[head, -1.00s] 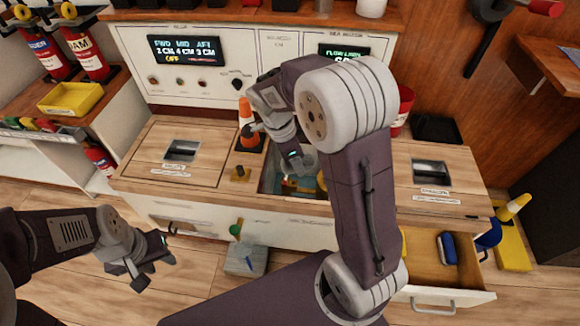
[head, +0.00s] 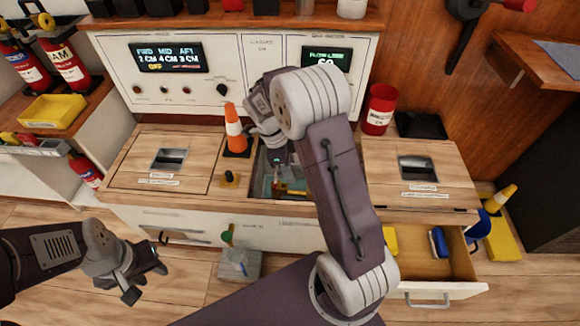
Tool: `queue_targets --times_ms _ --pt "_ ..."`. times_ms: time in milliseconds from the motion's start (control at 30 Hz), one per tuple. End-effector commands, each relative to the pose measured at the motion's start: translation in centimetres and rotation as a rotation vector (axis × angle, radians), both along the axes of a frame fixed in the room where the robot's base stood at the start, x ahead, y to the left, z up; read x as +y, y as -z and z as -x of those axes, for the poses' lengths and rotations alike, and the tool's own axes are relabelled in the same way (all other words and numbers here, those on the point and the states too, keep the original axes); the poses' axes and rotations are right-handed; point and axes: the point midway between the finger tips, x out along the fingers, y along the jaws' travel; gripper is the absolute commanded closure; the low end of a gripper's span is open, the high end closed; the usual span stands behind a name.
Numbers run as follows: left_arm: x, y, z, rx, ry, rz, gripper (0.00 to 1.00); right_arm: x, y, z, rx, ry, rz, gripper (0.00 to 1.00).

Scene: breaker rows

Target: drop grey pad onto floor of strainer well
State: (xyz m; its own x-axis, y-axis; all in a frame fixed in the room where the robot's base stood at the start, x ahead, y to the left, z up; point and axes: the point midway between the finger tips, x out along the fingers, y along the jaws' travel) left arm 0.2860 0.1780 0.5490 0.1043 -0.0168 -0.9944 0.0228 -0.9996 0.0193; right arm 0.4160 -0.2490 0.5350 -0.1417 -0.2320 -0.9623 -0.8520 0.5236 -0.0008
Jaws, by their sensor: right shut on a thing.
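The strainer well (head: 256,182) is the open dark hatch in the middle of the wooden counter. Yellow, orange and teal parts show inside it. My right gripper (head: 277,158) points down over the well's back part, below my bent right arm. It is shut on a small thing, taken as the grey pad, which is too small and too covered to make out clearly. My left gripper (head: 150,283) is open and empty at the lower left, in front of the cabinet and away from the well.
An orange cone (head: 235,132) stands just left of the well's back edge. A red can (head: 379,108) stands behind it on the right. Closed lids with recessed handles flank the well. An open drawer (head: 430,290) juts out at the lower right. A grey box (head: 240,264) sits low in front.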

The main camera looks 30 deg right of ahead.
Motion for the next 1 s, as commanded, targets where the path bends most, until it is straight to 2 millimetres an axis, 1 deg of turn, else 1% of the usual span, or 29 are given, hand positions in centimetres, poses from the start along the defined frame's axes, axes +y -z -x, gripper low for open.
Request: queue_targets --times_ms 33,500,600,733,967,1000 --pt "0.0 0.8 0.0 0.001 0.0 0.0 0.64 0.0 1.0 0.0 0.001 0.0 0.0 0.99" --pt "0.0 4.8 0.0 0.001 0.0 0.0 0.64 0.0 6.8 0.0 0.001 -0.001 -0.001 0.99" --pt "0.0 5.4 0.0 0.001 0.0 0.0 0.64 0.0 7.7 0.0 0.0 -0.001 0.0 0.99" --pt "0.0 5.7 0.0 0.001 0.0 0.0 0.64 0.0 8.2 0.0 0.0 -0.001 0.0 0.99" --pt "0.0 5.6 0.0 0.001 0.0 0.0 0.64 0.0 8.2 0.0 0.0 -0.001 0.0 0.99" --pt "0.0 5.6 0.0 0.001 0.0 0.0 0.64 0.0 8.2 0.0 0.0 -0.001 0.0 0.51"
